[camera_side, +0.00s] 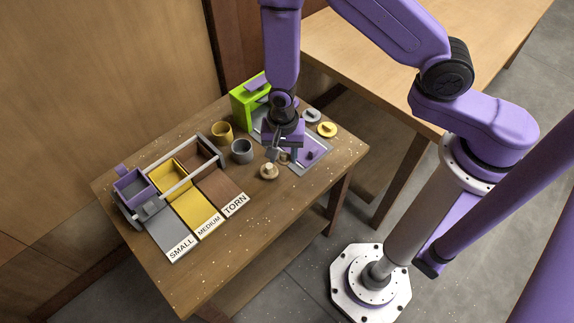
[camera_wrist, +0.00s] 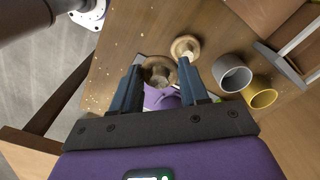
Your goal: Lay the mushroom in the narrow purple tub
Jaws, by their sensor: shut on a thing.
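My gripper (camera_side: 281,156) is low at the right part of the table. In the wrist view my gripper (camera_wrist: 160,65) is shut on a brown-capped mushroom (camera_wrist: 158,72), which sits between its two fingers. In the side view that mushroom is mostly hidden by the gripper. A second, paler mushroom (camera_side: 268,171) lies on the bare wood just beside it; it also shows in the wrist view (camera_wrist: 186,47), outside the fingers. The narrow purple tub (camera_side: 133,190) stands at the left end of the rack, well away from my gripper.
The rack also holds a yellow tub (camera_side: 171,182) and a brown one (camera_side: 202,155), with label strips in front. A grey cup (camera_side: 242,151) and a yellow cup (camera_side: 222,131) stand between rack and gripper. A green box (camera_side: 243,108) is behind. Small yellow item (camera_side: 327,129) at right.

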